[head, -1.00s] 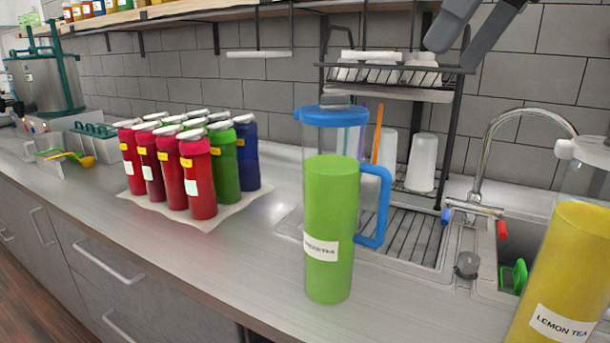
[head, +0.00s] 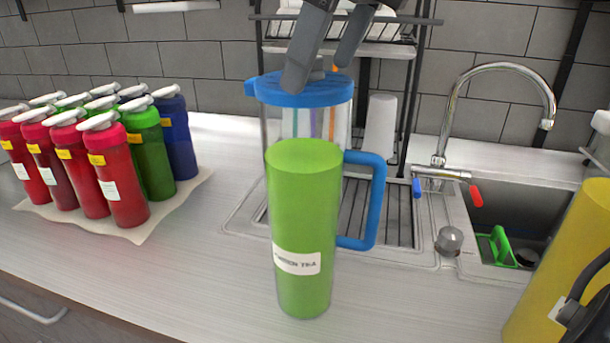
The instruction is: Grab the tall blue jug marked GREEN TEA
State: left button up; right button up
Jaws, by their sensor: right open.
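The tall jug (head: 305,225) stands upright on the counter in the middle of the head view. It has a blue lid, a blue handle on its right side, clear walls and a bright green filling. Its white label is only partly legible and ends in TEA. My right gripper (head: 320,72) comes down from the top edge, open, with its fingers apart in front of or over the lid. One fingertip overlaps the lid in the picture; I cannot tell whether it touches. Nothing is between the fingers that I can make out. My left gripper is not in view.
A yellow jug (head: 567,255) stands at the right edge, partly covered by a dark part. Several red, green and blue bottles (head: 122,185) stand on a mat at left. Behind the jug are a drying rack (head: 345,22), tap (head: 445,110) and sink (head: 520,215).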

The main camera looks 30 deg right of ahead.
aim_at(314, 72)
jog(key=shift+p+x, duration=0.5)
jog(key=shift+x, duration=2.25)
jog(key=shift+w+a+r, duration=0.1)
jog(key=c, duration=1.2)
jog(key=shift+w+r, duration=0.1)
jog(key=shift+r, duration=0.05)
jog(key=c, duration=0.5)
jog(key=shift+r, duration=0.1)
